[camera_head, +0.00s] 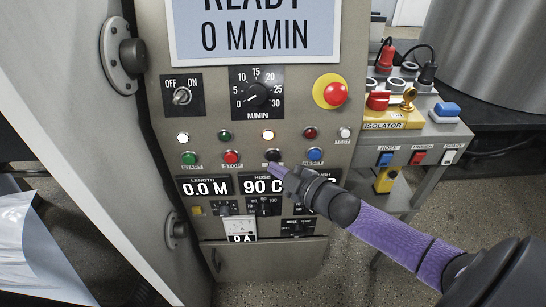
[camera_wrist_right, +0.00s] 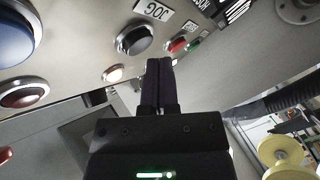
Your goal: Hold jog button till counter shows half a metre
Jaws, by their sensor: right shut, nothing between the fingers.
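The black jog button (camera_head: 272,155) sits in the row of round buttons on the grey control panel. In the right wrist view the same jog button (camera_wrist_right: 134,40) stands beside its JOG label (camera_wrist_right: 154,9). My right gripper (camera_head: 277,170) is shut and empty, its tips just below the button in the head view. In the right wrist view the closed fingertips (camera_wrist_right: 159,62) are close to the button's edge; I cannot tell whether they touch it. The length counter (camera_head: 206,188) reads 0.0 M. My left gripper is not in view.
The screen (camera_head: 254,30) reads READY, 0 M/MIN. Stop (camera_head: 232,157) and reset (camera_head: 315,154) buttons flank the jog button. A red emergency button (camera_head: 335,94) is above right. An isolator box (camera_head: 392,118) stands on a side stand at right.

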